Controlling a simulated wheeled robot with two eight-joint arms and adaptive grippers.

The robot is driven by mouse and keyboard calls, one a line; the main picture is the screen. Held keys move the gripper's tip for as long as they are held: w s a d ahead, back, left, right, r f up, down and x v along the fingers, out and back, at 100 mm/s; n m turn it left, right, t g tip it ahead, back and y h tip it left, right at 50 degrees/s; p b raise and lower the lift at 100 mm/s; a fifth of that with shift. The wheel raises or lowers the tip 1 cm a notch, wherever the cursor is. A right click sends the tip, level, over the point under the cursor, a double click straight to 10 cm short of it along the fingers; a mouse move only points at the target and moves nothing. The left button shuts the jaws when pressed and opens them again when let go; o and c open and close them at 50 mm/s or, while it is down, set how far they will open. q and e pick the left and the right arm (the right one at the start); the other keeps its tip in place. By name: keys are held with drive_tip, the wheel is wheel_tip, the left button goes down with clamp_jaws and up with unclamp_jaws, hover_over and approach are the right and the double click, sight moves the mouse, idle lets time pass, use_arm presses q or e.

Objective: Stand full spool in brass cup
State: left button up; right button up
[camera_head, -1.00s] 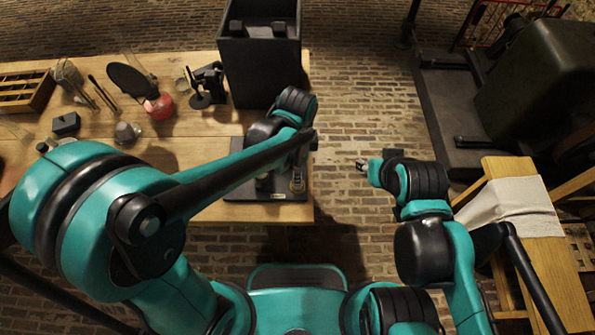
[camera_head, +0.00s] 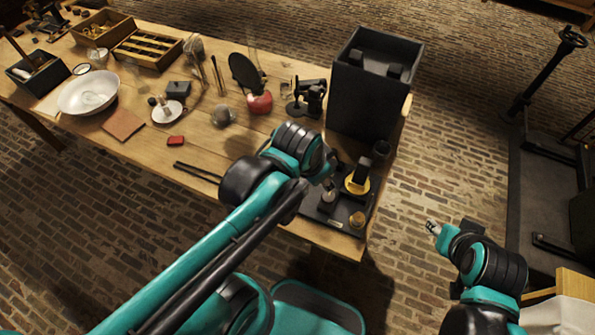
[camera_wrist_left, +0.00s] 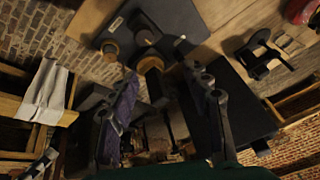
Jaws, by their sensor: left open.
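A dark tray (camera_head: 337,218) lies at the table's right end; its edge also shows in the left wrist view (camera_wrist_left: 174,12). On it stand a brass-coloured round piece with a black upright part (camera_head: 358,178), a small brass-topped cylinder (camera_head: 357,219) and a grey-topped dark cylinder (camera_head: 327,199). I cannot tell for sure which of these is the full spool or the brass cup. My left gripper (camera_head: 329,172) is over the tray's left back side, partly hidden by its wrist. In the left wrist view its fingers (camera_wrist_left: 165,98) are spread and empty. My right gripper (camera_head: 432,228) is off the table, its fingers too small to judge.
A tall black box (camera_head: 371,85) stands behind the tray, with a dark cup (camera_head: 381,149) near its base. A black stand (camera_head: 308,98), red jar (camera_head: 260,102), white bowl (camera_head: 88,93) and dark rods (camera_head: 197,171) are further left.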

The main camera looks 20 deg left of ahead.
use_arm(q)
drive_tip(key=a+n, duration=0.1)
drive_tip(key=n, duration=0.1)
drive_tip(key=s+a+n+t, duration=0.1)
drive_tip(key=a+n, duration=0.1)
drive_tip(key=s+a+n+t, duration=0.1)
drive_tip(key=a, duration=0.1)
drive_tip(key=shift+s+r+n+y, duration=0.2)
drive_tip(key=shift+r+n+y, duration=0.1)
drive_tip(key=shift+r+n, duration=0.1)
drive_tip(key=shift+f, duration=0.3)
idle(0.4)
